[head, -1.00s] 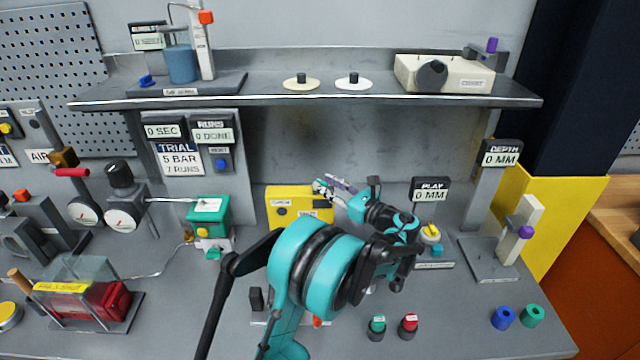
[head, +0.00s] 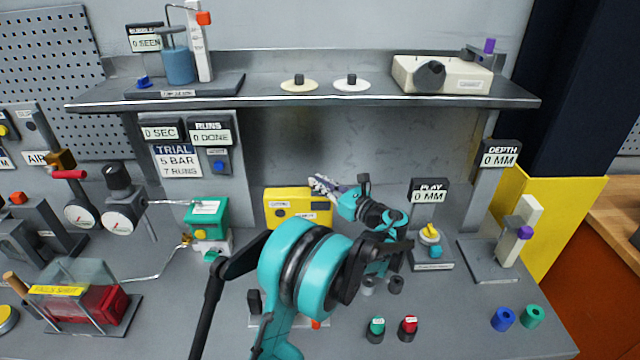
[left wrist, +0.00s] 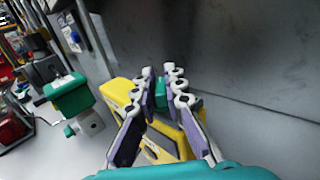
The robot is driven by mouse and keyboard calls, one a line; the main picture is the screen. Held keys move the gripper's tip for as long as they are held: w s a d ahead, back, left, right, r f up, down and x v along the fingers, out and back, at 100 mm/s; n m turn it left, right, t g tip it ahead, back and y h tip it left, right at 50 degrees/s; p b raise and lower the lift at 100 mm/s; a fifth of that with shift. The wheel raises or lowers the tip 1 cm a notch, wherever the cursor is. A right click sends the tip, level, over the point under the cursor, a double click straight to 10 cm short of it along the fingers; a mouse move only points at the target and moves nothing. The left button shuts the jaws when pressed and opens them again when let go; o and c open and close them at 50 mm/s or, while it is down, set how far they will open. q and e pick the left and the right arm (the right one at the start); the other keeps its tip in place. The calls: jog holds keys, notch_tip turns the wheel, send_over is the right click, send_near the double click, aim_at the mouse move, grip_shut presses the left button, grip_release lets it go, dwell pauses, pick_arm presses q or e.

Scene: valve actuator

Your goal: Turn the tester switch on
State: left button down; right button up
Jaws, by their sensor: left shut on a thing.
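A yellow box (head: 283,206) with dark round and square details stands on the bench below the shelf. I take it for the tester, but its small labels are unreadable. It also shows in the left wrist view (left wrist: 122,92). My left gripper (head: 318,184) is at the top of this box, reaching in from the right. In the left wrist view my left gripper (left wrist: 160,72) has its purple-padded fingers close on either side of a green piece (left wrist: 160,97) at the box. Whether that piece is the switch I cannot tell. My right gripper is not in view.
A green-topped unit (head: 207,218) stands left of the yellow box. A small stand with a yellow knob (head: 430,234) is at the right. The shelf (head: 270,95) overhangs the back of the bench.

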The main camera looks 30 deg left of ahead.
pick_arm(q)
jog(key=shift+t, duration=0.3)
jog(key=m+t+h, duration=0.1)
jog(key=m+t, duration=0.1)
jog(key=t, duration=0.1)
jog(key=m+t+h, duration=0.2)
jog(key=t, duration=0.1)
jog(key=shift+s+a+m, duration=0.1)
jog(key=shift+s+m, duration=0.05)
jog(key=shift+m, duration=0.25)
jog(key=m+t+h, duration=0.4)
jog(key=h, duration=0.1)
jog(key=shift+a+m+t+h, duration=0.1)
jog(key=shift+m+t+h, duration=0.2)
jog(key=shift+t, duration=0.1)
jog(key=m+t+h, duration=0.1)
jog(key=m+h, duration=0.1)
jog(key=h, duration=0.1)
jog(key=m+t+h, duration=0.1)
jog(key=m+h, duration=0.1)
jog(key=h, duration=0.1)
jog(key=shift+m+h+b, duration=0.3)
jog(key=shift+m+h, duration=1.3)
jog(key=shift+h, duration=1.2)
jog(key=c, duration=1.6)
grip_release()
jog(key=shift+w+d, duration=0.2)
